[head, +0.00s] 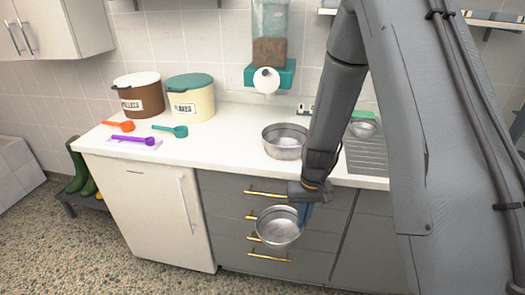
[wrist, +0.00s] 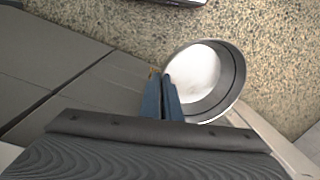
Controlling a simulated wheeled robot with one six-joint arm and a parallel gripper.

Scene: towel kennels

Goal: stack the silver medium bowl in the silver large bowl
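A second silver bowl, seemingly the silver large bowl (head: 285,143), stands upright and empty on the white counter, left of my arm.
A smaller silver bowl (head: 363,128) sits by the ribbed drainer (head: 365,155), right of my arm. Orange (head: 119,126), teal (head: 172,131) and purple (head: 135,140) scoops lie left on the counter (head: 220,150), before two tubs. A dispenser (head: 268,75) hangs on the wall. The counter's middle is clear.

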